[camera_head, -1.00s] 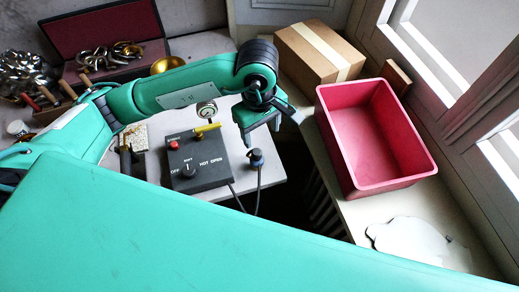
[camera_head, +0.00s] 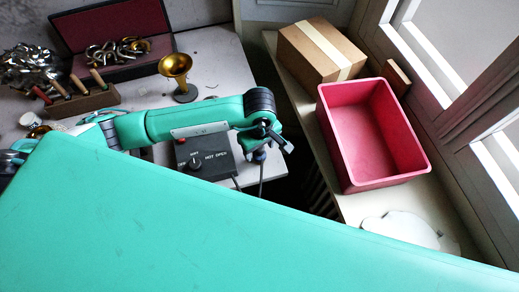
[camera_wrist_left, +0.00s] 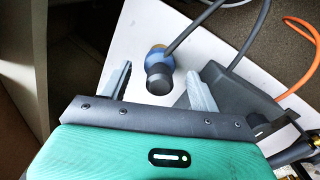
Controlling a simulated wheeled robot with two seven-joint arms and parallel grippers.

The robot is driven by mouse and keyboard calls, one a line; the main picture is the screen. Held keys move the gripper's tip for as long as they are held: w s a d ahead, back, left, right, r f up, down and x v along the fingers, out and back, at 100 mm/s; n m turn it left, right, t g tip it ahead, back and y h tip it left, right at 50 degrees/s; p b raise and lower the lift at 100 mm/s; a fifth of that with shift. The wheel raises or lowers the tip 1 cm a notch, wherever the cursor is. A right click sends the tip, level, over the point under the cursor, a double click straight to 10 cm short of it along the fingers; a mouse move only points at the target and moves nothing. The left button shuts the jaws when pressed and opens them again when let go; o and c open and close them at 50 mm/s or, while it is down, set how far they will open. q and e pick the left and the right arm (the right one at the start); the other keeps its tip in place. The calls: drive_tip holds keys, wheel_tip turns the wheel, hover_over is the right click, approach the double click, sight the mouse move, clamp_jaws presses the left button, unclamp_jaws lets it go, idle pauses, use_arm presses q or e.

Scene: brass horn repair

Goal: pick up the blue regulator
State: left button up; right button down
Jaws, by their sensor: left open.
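The blue regulator (camera_wrist_left: 158,66) stands near the edge of the white worktop in the left wrist view. It has a blue body, a dark round end and a dark hose leading up from it. My left gripper (camera_wrist_left: 159,78) is open, with one finger on each side of the regulator and visible gaps to both. In the head view the regulator (camera_head: 259,156) shows just below my left gripper (camera_head: 264,143), which partly hides it. I cannot tell the height between them. My right gripper is not in view.
A dark control box (camera_head: 208,163) sits left of the regulator, partly behind my left arm. A brass bell (camera_head: 175,67) stands on the bench behind. A red bin (camera_head: 345,150) and a cardboard box (camera_head: 300,60) are on the right ledge. An orange hose (camera_wrist_left: 303,72) runs nearby.

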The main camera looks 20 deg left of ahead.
use_arm(q)
drive_tip(key=shift+f, duration=1.05)
drive_tip(key=c, duration=1)
drive_tip(key=shift+o, duration=0.2)
drive_tip(key=shift+r, duration=0.15)
